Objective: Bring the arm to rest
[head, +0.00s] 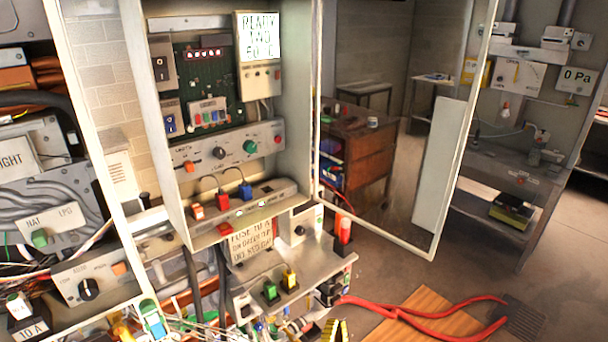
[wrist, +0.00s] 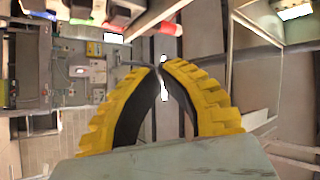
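My gripper (wrist: 160,67) shows in the wrist view as two yellow ribbed fingers with black inner pads. The fingers lean inward and their tips come together, with at most a thin gap. No held thing shows between them. In the head view only a small yellow and black part of my gripper (head: 335,332) shows at the bottom edge, below the control cabinet; the rest of the arm is out of frame.
The open cabinet (head: 300,120) with its glass door (head: 448,150) stands ahead. A shelf with green and yellow plugs (head: 290,282) juts out near my gripper. Floor (head: 570,240) is open at right.

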